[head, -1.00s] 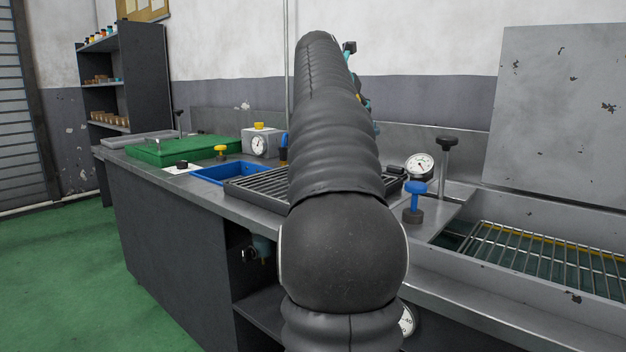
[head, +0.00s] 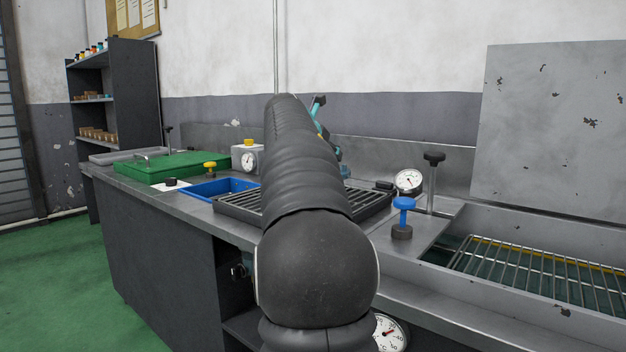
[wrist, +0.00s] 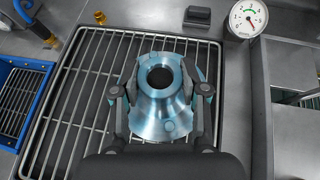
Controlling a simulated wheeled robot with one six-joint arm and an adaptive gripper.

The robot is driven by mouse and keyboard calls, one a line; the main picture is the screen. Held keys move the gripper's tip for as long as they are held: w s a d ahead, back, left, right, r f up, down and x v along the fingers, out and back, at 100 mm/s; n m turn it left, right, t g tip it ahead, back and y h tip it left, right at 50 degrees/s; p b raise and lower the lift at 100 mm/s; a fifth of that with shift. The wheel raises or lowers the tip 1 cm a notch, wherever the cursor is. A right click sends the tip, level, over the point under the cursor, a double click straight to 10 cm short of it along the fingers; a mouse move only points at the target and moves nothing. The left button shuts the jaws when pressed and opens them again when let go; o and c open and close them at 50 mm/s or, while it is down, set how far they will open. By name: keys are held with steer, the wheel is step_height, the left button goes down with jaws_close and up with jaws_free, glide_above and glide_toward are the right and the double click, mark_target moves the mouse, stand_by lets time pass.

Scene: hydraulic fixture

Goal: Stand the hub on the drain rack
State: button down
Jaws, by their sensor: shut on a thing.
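My gripper (wrist: 162,92) is shut on the hub (wrist: 157,112), a shiny flanged metal cone with a dark round bore facing up in the wrist view. One finger is on each side of it. The hub is over the drain rack (wrist: 219,75), right of the grid's middle. I cannot tell whether its base touches the bars. In the head view the drain rack (head: 233,204) lies on the bench, partly behind my arm. The hub is hidden there, and only teal bits of my gripper (head: 320,108) show beside the arm.
A blue tray (head: 224,188) and a green lid (head: 172,166) lie left of the rack. A dial gauge (head: 409,180), a blue-knobbed valve (head: 402,217) and a black-topped post (head: 432,180) stand right of it. A sink with a wire grid (head: 540,270) is further right.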

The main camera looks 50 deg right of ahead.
steer(key=w, duration=0.1)
steer(key=w+f, duration=0.2)
steer(key=shift+w+a+f, duration=0.1)
steer(key=shift+w+a, duration=0.3)
steer(key=shift+f+b, duration=0.8)
steer(key=shift+f, duration=1.2)
steer(key=shift+f, duration=0.2)
steer(key=c, duration=0.6)
jaws_free()
steer(key=shift+r, duration=0.2)
steer(key=v, duration=1.2)
steer(key=shift+a+f, duration=0.15)
